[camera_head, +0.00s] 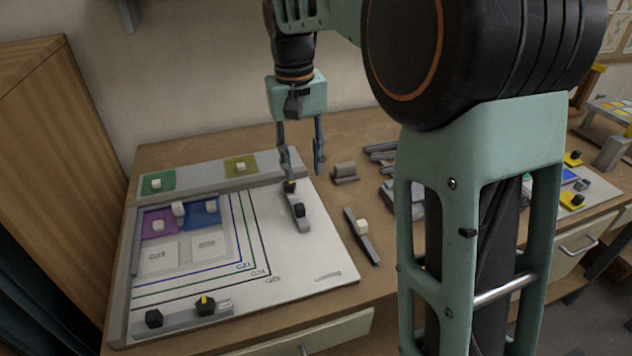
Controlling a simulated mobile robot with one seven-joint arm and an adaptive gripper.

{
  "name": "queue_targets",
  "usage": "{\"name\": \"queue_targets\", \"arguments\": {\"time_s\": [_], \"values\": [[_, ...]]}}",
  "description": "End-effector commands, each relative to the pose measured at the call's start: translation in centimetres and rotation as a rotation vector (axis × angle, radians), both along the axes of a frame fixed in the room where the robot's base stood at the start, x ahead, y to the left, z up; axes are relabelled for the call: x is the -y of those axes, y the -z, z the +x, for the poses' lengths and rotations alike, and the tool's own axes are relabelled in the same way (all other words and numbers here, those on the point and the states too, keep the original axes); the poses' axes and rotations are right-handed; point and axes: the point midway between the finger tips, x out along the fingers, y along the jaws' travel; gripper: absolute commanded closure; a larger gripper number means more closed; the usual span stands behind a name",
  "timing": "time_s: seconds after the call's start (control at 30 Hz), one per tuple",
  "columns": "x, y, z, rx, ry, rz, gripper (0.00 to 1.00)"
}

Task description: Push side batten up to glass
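A short grey batten (304,226) with two black knobs lies on the right part of the white board (320,259), apart from the glass; it looks like the side batten. My gripper (304,178) is above its far end, with its two fingers apart and nothing seen between them. The left fingertip overlaps the far knob in the picture; I cannot tell whether they touch. The glass seems to be the group of panes at the board's left, with a purple pane (154,226), a blue pane (210,218) and pale panes (163,258) in front.
A front batten (178,320) with two black knobs lies along the board's near edge. Green (152,186) and yellow (236,170) squares sit at the back. Another batten (368,247) with a white knob lies right of the board. The board between batten and panes is clear.

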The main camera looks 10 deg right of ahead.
Motion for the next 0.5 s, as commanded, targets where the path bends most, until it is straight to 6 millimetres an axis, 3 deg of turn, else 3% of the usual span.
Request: {"name": "queue_targets", "arguments": {"time_s": [0.1, 0.27, 0.5], "values": [[-1.4, 0.0, 0.2, -0.007, -0.051, 0.038, 0.67], [-1.9, 1.0, 0.2, -0.011, -0.068, 0.052, 0.67], [-1.8, 5.3, 0.1, -0.014, -0.067, 0.050, 0.67]]}}
